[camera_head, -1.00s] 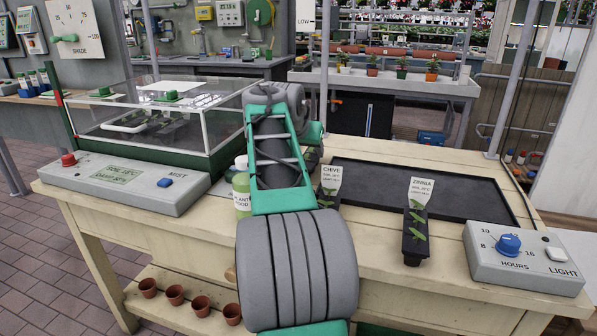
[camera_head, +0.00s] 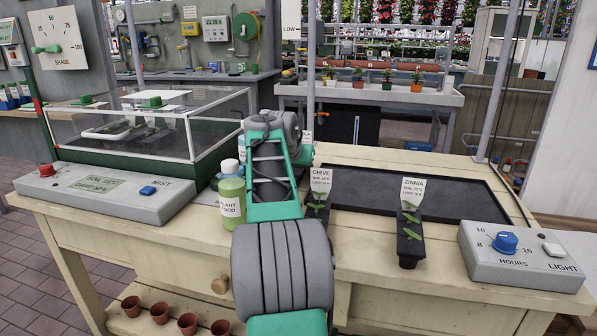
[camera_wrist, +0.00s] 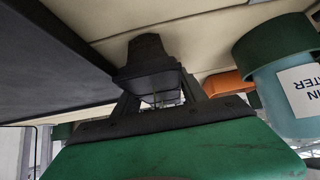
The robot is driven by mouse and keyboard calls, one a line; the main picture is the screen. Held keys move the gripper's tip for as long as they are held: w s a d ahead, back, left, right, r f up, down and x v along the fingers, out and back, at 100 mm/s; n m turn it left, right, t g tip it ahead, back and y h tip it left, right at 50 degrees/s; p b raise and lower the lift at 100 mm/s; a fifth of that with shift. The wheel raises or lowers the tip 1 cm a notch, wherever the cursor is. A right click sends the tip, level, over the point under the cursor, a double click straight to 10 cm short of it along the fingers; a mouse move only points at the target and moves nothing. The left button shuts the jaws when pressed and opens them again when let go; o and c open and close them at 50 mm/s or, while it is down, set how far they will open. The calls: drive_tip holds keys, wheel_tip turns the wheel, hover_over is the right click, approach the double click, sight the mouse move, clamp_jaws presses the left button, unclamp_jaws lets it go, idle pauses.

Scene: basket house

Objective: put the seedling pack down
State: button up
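A dark tapered seedling pack (camera_wrist: 150,57) shows in the wrist view, which is upside down. My gripper (camera_wrist: 160,97) has its two dark fingers at either side of the pack's rim and appears shut on it. The pack's base is at or close to the pale table top (camera_wrist: 205,30); I cannot tell whether it touches. In the head view my arm hides the fingers and this pack. Two other packs stand on the bench, one labelled Chive (camera_head: 317,212) and one labelled Zinnia (camera_head: 409,238).
A black mat (camera_head: 450,205) lies behind the labelled packs and shows beside the held pack (camera_wrist: 45,60). A teal water container (camera_wrist: 285,85) is close on the other side. A plant food bottle (camera_head: 231,197), a glass-sided case (camera_head: 150,130) and a light control box (camera_head: 525,258) stand on the bench.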

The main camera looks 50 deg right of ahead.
clamp_jaws()
idle(0.3)
drive_tip(key=shift+r, duration=0.1)
